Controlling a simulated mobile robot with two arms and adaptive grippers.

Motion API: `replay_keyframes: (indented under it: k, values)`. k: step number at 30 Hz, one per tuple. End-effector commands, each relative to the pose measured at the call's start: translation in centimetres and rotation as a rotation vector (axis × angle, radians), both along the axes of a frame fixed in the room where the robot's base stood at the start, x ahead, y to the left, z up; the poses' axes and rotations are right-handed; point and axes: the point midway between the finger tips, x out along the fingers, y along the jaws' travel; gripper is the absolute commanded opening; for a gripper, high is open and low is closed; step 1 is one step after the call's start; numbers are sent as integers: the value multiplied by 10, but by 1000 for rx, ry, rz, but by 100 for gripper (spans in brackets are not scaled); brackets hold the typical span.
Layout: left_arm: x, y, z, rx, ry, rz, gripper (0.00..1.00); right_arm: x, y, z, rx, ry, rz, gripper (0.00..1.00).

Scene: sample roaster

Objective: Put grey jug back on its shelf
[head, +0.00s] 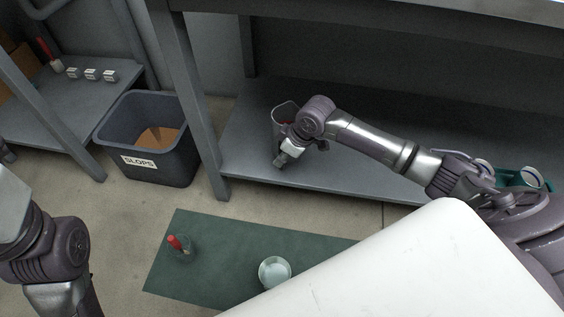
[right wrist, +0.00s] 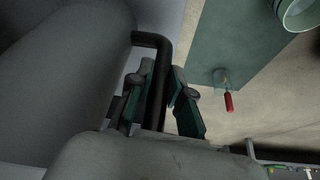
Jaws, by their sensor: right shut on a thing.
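The grey jug (head: 282,113) is at the left end of the lower shelf (head: 255,160) of the bench in the head view, partly hidden behind my right arm. In the right wrist view the jug's smooth grey body (right wrist: 60,65) fills the left side. Its dark handle (right wrist: 163,45) runs between the two fingers of my right gripper (right wrist: 158,98), which is shut on the handle. The frames do not show clearly whether the jug's base touches the shelf. My left arm shows at the head view's left edge; its gripper is out of view.
A dark bin marked SLOPS (head: 152,165) stands left of the bench leg (head: 200,130). A green mat (head: 215,265) on the floor holds a red-tipped clear item (head: 180,247) and a pale round container (head: 274,271). A teal holder (head: 520,180) is at the right.

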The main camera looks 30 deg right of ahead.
Motion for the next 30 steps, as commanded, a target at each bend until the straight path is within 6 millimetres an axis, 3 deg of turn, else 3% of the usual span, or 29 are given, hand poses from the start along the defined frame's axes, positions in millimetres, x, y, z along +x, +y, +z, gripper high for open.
replay_keyframes:
  k: [15, 16, 20, 30]
  values:
    - [-2, 1, 4, 0, -18, 1, 100, 2, 0, -8, 2, -8, -1, 0]
    - [-2, 1, 3, -1, -18, 1, 100, 0, 0, -11, 1, -2, -1, 20]
    - [-2, 1, 3, -1, -18, 1, 100, 0, 0, -11, 1, -2, 0, 42]
    - [-2, 1, 1, -1, -18, 1, 100, 1, 0, -10, 0, -3, 0, 44]
